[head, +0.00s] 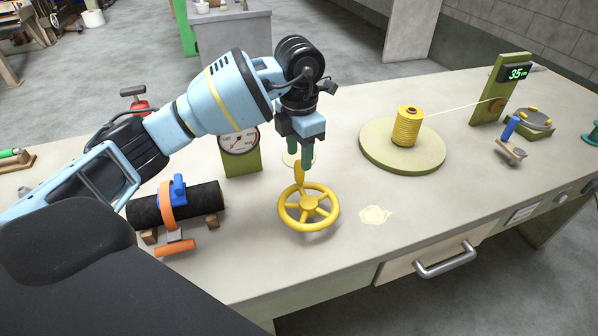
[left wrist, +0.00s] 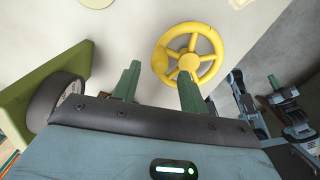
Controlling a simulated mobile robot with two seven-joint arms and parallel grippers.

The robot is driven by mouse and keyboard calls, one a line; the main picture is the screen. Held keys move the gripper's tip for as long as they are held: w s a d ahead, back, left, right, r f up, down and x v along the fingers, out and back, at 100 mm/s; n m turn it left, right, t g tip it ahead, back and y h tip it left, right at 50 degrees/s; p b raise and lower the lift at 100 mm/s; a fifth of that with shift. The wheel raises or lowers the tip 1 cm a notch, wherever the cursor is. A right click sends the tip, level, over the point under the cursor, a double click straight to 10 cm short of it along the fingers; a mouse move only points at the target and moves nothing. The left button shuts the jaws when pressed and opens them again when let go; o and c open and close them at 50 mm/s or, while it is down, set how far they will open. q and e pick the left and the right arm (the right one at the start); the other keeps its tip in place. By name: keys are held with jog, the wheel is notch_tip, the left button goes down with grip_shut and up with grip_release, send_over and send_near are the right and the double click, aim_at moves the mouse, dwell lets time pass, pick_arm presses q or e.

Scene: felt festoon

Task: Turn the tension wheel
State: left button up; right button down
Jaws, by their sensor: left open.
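The yellow tension wheel (head: 309,208) has spokes and an upright handle (head: 299,176) on its far-left rim. It stands near the table's front edge. My left gripper (head: 296,163) is open, pointing down, just above and behind the wheel. Its green fingers are close to the handle's top in the head view; I cannot tell whether they touch it. In the left wrist view the wheel (left wrist: 209,46) shows beyond the two green fingertips (left wrist: 160,82), nearer the right finger.
A dial gauge on a green stand (head: 241,161) is left of the gripper. An orange-clamped dark roll (head: 180,207) lies at the left. A yellow spool (head: 407,127) stands on a round base (head: 375,150), with a line to a post showing 35 (head: 501,88). A drawer handle (head: 447,260) juts out in front.

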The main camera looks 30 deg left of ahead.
aim_at(299, 174)
pick_arm(q)
notch_tip(299, 174, down, 7)
jog(key=shift+r, duration=0.1)
dwell(0.4)
grip_shut()
